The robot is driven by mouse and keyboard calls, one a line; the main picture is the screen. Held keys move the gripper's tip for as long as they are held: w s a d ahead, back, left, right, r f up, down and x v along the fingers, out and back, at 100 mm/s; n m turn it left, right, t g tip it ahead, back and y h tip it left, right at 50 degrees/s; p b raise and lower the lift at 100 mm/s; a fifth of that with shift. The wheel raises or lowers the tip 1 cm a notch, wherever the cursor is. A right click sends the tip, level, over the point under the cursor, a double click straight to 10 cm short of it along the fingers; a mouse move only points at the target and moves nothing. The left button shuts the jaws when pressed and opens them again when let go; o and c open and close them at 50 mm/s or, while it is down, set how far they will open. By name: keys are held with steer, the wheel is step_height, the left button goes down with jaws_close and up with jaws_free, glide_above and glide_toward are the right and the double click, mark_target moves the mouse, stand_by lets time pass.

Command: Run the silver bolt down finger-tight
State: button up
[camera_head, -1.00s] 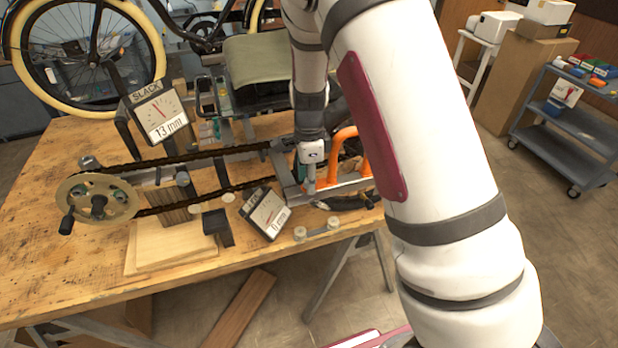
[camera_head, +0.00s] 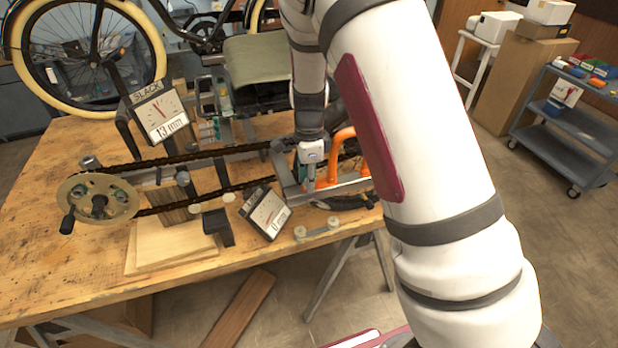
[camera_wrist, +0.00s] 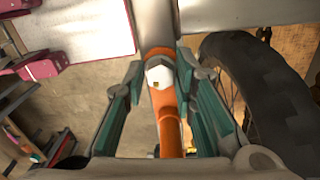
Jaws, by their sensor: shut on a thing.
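In the wrist view, the silver bolt (camera_wrist: 159,73) shows as a pale hex head between the tips of my gripper (camera_wrist: 162,72). The green-padded fingers close on it from both sides. Behind it runs the orange tube (camera_wrist: 167,110) of the trike frame. In the head view, my gripper (camera_head: 307,182) points down at the frame, just left of the orange tube (camera_head: 345,145). The bolt cannot be made out there, and its thread and seating depth are hidden.
A chain (camera_head: 225,150) runs left to a hand-cranked wheel (camera_head: 98,199). A slack dial (camera_head: 160,112) reads 13 mm; a smaller dial (camera_head: 268,213) stands near the bench front. The black tyre (camera_wrist: 250,75) is close to my right finger in the wrist view.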

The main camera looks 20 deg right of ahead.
steer(key=shift+m, duration=0.9)
steer(key=shift+m, duration=0.9)
steer(key=shift+m, duration=0.8)
